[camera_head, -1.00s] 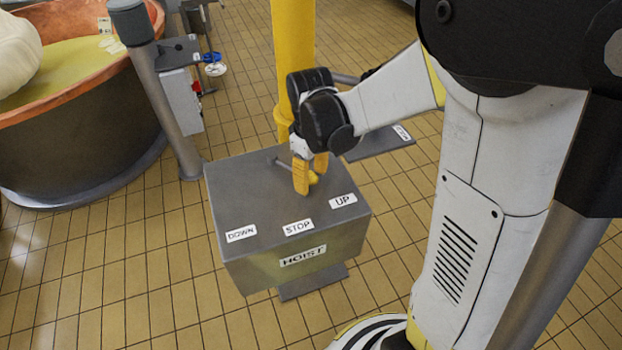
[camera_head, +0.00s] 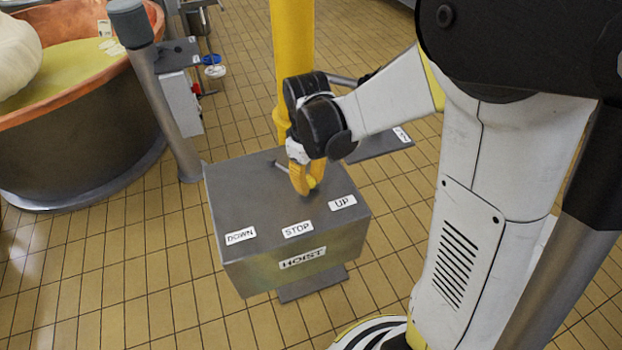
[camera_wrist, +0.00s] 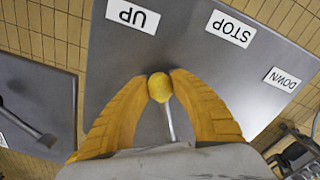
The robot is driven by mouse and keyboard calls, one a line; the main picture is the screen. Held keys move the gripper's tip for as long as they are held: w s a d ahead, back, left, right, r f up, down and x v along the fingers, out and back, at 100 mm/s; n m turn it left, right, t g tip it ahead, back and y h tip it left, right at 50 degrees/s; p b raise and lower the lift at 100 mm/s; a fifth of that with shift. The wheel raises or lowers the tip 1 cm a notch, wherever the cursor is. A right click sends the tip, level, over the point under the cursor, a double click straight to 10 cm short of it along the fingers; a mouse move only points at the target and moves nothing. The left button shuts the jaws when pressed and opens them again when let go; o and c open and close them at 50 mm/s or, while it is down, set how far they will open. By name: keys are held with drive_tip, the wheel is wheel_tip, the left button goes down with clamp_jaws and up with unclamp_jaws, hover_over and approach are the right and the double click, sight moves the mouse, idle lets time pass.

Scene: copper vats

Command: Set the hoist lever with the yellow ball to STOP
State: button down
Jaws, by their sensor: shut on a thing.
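The hoist lever's yellow ball (camera_wrist: 160,87) sits between the fingertips of my gripper (camera_wrist: 160,80) in the wrist view, with both fingers against it. Its thin metal shaft (camera_wrist: 168,122) runs back from the ball under the gripper and points nearer UP (camera_wrist: 133,14) than STOP (camera_wrist: 230,28). In the head view my gripper (camera_head: 307,188) is over the top of the grey HOIST box (camera_head: 235,190), and its fingers hide the ball. Labels DOWN (camera_head: 240,236), STOP (camera_head: 298,229) and UP (camera_head: 343,202) lie along the box's front edge.
A yellow post (camera_head: 293,45) rises behind the box. A copper vat (camera_head: 75,120) and a grey post (camera_head: 160,100) stand at the left. Another grey panel (camera_head: 378,146) with a lever lies behind my arm. Tiled floor is clear in front of the box.

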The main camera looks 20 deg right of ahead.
sight(287, 203)
drive_tip(key=a+m, duration=0.1)
drive_tip(key=s+a+m, duration=0.1)
drive_tip(key=a+m, duration=0.1)
drive_tip(key=shift+s+a, duration=0.3)
drive_tip(key=shift+s+a+m, duration=0.15)
drive_tip(key=shift+a+m, duration=1.25)
drive_tip(key=shift+m, duration=0.2)
drive_tip(key=c, duration=1.1)
unclamp_jaws()
wheel_tip(287, 203, up, 12)
